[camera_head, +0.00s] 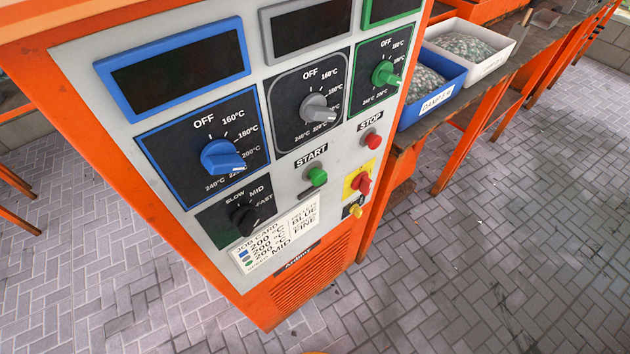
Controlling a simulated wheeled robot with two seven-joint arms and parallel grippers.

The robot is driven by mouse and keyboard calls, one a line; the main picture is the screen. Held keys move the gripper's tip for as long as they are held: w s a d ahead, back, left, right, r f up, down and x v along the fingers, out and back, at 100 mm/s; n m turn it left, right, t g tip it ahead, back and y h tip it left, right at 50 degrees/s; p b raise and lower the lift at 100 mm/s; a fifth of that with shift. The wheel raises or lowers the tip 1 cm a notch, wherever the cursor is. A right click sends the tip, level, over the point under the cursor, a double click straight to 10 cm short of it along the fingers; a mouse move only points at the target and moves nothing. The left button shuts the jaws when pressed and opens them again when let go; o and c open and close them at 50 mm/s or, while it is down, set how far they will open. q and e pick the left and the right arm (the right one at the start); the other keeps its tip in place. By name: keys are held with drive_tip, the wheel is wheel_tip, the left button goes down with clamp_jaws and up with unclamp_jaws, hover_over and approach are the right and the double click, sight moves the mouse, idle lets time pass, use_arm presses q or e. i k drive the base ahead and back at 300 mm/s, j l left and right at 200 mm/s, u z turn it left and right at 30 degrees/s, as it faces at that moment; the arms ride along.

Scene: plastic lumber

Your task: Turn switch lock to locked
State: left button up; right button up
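An orange control cabinet with a grey panel (283,180) fills the middle of the view. At its lower right, a red rotary switch (362,184) sits on a yellow plate. Just below it is a small yellow knob (355,211) on a dark plate with tiny markings. No label readable here tells which of these is the switch lock or whether it is locked. Neither of my grippers is in view.
The panel also carries a blue dial (222,157), a grey dial (318,109), a green dial (386,75), a black speed knob (245,219), a green START button (317,177) and a red STOP button (373,141). A blue bin (437,102) and white bin (490,66) stand right. Brick floor is clear.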

sight(357, 211)
drive_tip(key=i+l+u, duration=0.2)
drive_tip(key=l+u, duration=0.15)
drive_tip(key=l, duration=0.55)
drive_tip(key=l+u, duration=0.35)
drive_tip(key=l, duration=0.55)
drive_tip(key=l+u, duration=0.35)
drive_tip(key=l, duration=0.6)
drive_tip(key=k+l+u, duration=0.15)
drive_tip(key=l+u, duration=0.2)
drive_tip(key=l, duration=0.55)
